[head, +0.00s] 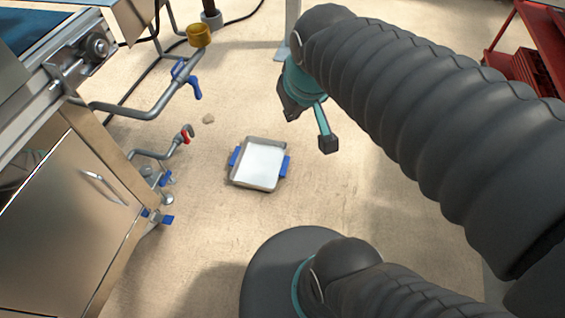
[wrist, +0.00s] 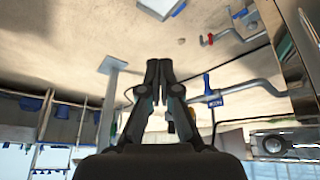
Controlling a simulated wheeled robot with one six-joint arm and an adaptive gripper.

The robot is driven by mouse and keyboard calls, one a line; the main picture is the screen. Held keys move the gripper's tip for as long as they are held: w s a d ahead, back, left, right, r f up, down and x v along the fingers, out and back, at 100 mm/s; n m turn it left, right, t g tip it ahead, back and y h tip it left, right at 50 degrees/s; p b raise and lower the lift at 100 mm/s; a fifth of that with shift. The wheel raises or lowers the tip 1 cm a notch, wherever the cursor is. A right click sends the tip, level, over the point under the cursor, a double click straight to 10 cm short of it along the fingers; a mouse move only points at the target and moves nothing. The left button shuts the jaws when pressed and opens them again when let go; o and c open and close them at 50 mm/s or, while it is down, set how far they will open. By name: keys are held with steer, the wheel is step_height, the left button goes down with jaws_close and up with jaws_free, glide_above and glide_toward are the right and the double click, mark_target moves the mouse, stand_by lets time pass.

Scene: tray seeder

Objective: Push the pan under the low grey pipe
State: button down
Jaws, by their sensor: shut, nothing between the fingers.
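The pan (head: 263,166) is a shallow, light metal tray with blue grips on both sides, flat on the floor in the head view. Part of it shows at the top edge of the wrist view (wrist: 157,7). A low grey pipe (head: 150,155) with a red-handled end juts from the machine left of the pan; it also shows in the wrist view (wrist: 240,37). The pan lies clear of it. My gripper (head: 290,113) is above the floor, beyond and right of the pan, not touching it. In the wrist view its fingers (wrist: 159,66) are together and empty.
A higher grey pipe (head: 135,111) with a blue valve (head: 188,79) and brass cap (head: 199,36) runs above the low one. A steel cabinet (head: 75,210) stands left. A small tan lump (head: 208,119) lies on the floor. A red cart (head: 530,65) stands far right.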

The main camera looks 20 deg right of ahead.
steer(key=w+d+f+n+g+b, duration=0.1)
steer(key=w+d+f+n+g, duration=0.2)
steer(key=w+f, duration=0.75)
steer(key=w+d+f+n+b, duration=0.1)
steer(key=w+d+f+n, duration=0.3)
steer(key=w+f, duration=0.65)
steer(key=w+d+f+n, duration=0.1)
steer(key=d+f, duration=0.1)
steer(key=f, duration=1.2)
steer(key=w+d+f+n+g, duration=0.1)
steer(key=d+f, duration=0.2)
steer(key=f, duration=1.2)
steer(key=w+d+f+n+g+b, duration=0.1)
steer(key=d+f, duration=0.1)
steer(key=f, duration=1.2)
steer(key=shift+d+f, duration=0.15)
steer(key=shift+d, duration=0.2)
steer(key=shift+w+a+r, duration=0.1)
steer(key=shift+w+a, duration=0.25)
steer(key=shift+a, duration=0.2)
steer(key=shift+w+a+r, duration=0.1)
steer(key=shift+w+a, duration=0.25)
steer(key=shift+a, duration=0.2)
steer(key=shift+w+a, duration=0.4)
steer(key=shift+a, duration=0.15)
